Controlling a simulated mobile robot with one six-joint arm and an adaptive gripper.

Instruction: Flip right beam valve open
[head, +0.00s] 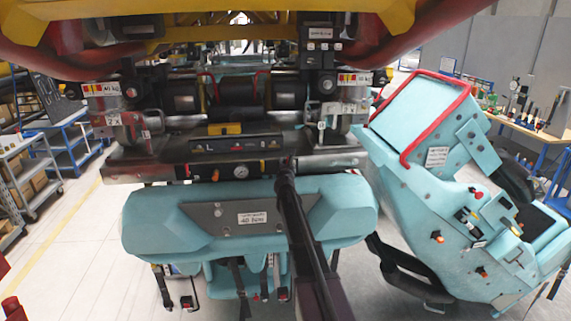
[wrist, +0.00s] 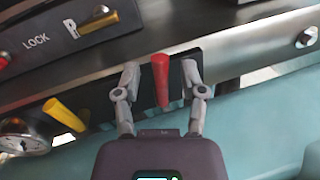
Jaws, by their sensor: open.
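A red valve handle (wrist: 161,80) stands out from a dark plate on the steel beam in the wrist view. My gripper (wrist: 160,72) is open, with one finger on each side of the red handle. Gaps show between the handle and both fingers. A yellow handle (wrist: 64,114) sits left of the gripper, beside a round gauge (wrist: 24,137). In the head view the gauge (head: 240,171) shows on the beam front, while my arm hides the red handle and most of my gripper.
A teal padded body (head: 250,216) sits just below the beam. A teal seat unit (head: 440,170) with a red bar stands at the right.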

